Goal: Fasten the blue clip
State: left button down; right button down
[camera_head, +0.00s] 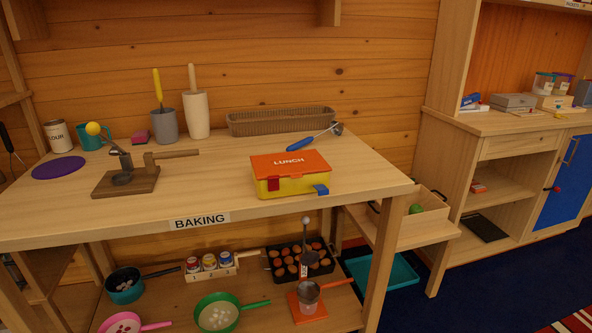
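The blue clip (321,190) is on the front of the lunch box (296,186), near its right corner. It sits low on the yellow body and appears to stick outward, apart from the lid edge. A red clip (273,183) near the left front corner stands upright against the box and reaches up to the lid. The orange lid (290,164), marked LUNCH, lies down on the box. The box rests near the front edge of the baking table (225,185). Neither of my grippers is in view.
A blue-handled scoop (314,137) and a wicker basket (280,121) lie behind the box. Utensil pots (196,115) stand at the back. An open drawer (425,222) juts out at the right.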

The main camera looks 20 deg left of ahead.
aim_at(323, 190)
jog(key=z, duration=0.55)
jog(key=i, duration=1.25)
jog(key=u, duration=0.55)
